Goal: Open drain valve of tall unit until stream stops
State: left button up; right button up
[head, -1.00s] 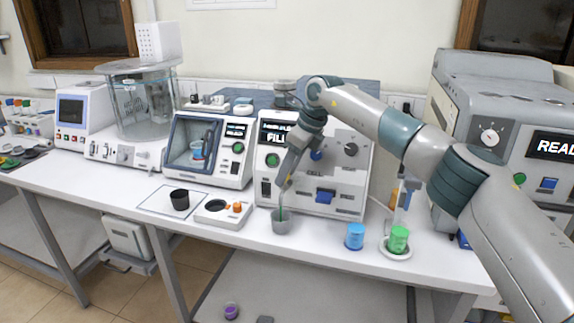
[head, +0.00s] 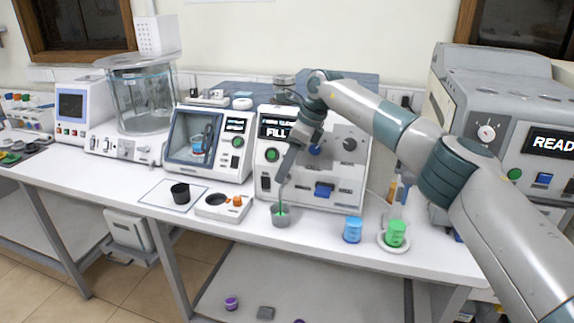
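The unit with the FILL display (head: 346,172) stands mid-bench; it is white with knobs and a blue switch. My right gripper (head: 284,181) reaches down in front of its lower left face, where the drain would be. The arm and gripper hide the valve, and I cannot tell whether the fingers touch it or are open or shut. A thin green stream (head: 281,208) shows just below the gripper, going into a grey cup (head: 281,219) on the bench. My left gripper is out of view.
A blue beaker (head: 352,229) and a green beaker (head: 396,233) on a white dish stand to the right. A black cup (head: 180,193) and a white tray (head: 222,213) with an orange knob are to the left. A large grey machine (head: 510,120) stands at the far right.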

jog(key=shift+w+d+r, duration=0.1)
jog(key=shift+w+d, duration=0.05)
jog(key=shift+w, duration=0.05)
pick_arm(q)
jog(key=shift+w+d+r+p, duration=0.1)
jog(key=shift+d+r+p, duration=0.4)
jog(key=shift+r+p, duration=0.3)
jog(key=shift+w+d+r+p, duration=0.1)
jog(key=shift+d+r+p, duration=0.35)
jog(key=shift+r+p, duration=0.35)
pick_arm(e)
jog(key=v, duration=0.7)
jog(key=shift+r, duration=0.4)
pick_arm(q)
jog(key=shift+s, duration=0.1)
pick_arm(e)
jog(key=shift+s, duration=0.2)
